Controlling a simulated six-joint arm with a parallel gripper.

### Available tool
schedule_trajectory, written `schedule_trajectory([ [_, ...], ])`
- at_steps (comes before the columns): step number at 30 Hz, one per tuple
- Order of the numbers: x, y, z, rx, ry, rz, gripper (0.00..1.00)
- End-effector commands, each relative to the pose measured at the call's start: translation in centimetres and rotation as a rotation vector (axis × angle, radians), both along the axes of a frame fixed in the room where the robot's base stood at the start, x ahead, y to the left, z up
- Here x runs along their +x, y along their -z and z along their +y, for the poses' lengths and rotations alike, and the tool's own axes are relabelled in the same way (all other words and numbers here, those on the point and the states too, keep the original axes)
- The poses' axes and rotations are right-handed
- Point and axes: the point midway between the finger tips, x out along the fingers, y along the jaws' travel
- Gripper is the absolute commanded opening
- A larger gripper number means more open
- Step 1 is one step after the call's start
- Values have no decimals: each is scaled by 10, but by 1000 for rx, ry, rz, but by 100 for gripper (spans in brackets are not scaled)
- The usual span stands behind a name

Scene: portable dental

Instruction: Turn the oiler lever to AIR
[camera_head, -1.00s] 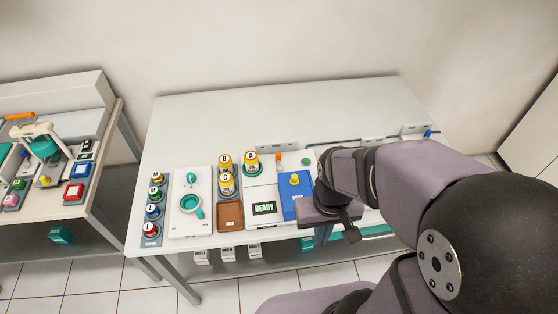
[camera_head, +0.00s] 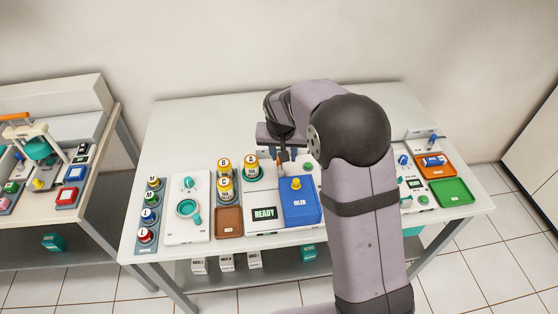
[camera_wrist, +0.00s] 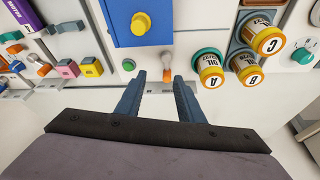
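The oiler unit has a blue panel (camera_head: 301,208) marked OILER with a yellow knob (camera_head: 296,183). The small orange-tipped lever (camera_head: 283,157) stands behind it, left of a green button (camera_head: 307,166). In the wrist view the lever (camera_wrist: 167,60) shows just ahead of the gap between my fingertips, nearer the right one. My gripper (camera_wrist: 160,80) is open, with both blue-grey fingers apart and nothing held. In the head view my gripper (camera_head: 279,147) points down over the back of the unit, partly hidden by my wrist. Whether a finger touches the lever is unclear.
Yellow-capped bottles, such as bottle A (camera_head: 251,165), stand close left of the lever. A READY display (camera_head: 264,213) and a brown tray (camera_head: 229,222) lie in front. Orange (camera_head: 436,166) and green (camera_head: 451,192) trays are at the right. The back of the table is clear.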

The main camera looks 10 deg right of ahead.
Motion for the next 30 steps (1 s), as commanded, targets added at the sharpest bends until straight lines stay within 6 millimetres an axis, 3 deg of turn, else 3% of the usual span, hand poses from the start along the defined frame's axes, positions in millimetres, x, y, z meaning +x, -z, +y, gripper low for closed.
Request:
schedule_trajectory([
  [3, 24, 9, 9, 5, 16, -34, 35],
  [6, 33, 10, 12, 6, 25, -49, 35],
  [17, 39, 19, 11, 6, 29, -51, 35],
  [30, 57, 64, 6, 7, 28, -52, 35],
])
